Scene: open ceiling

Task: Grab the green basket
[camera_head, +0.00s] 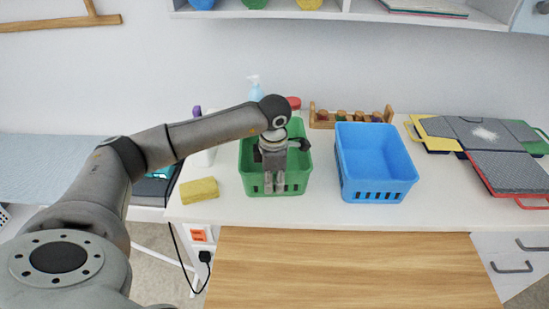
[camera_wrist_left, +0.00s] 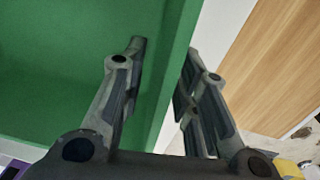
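The green basket (camera_head: 301,178) stands upright on the white counter, left of the blue basket. My left gripper (camera_head: 274,190) points down at the front wall of the green basket. In the left wrist view, my left gripper's two fingers (camera_wrist_left: 163,52) are apart, with the basket's green wall (camera_wrist_left: 167,75) between them. One finger is on the basket's inner side and the other is on the outer side. Some space shows between the outer finger and the wall, so the gripper looks open around it. My right gripper is not in view.
The blue basket (camera_head: 376,152) stands right of the green one. A yellow sponge (camera_head: 199,190) lies at its left. Bottles and a wooden rack (camera_head: 350,119) stand behind. Several coloured boards (camera_head: 508,170) lie at the right. A wooden surface (camera_head: 345,265) is in front.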

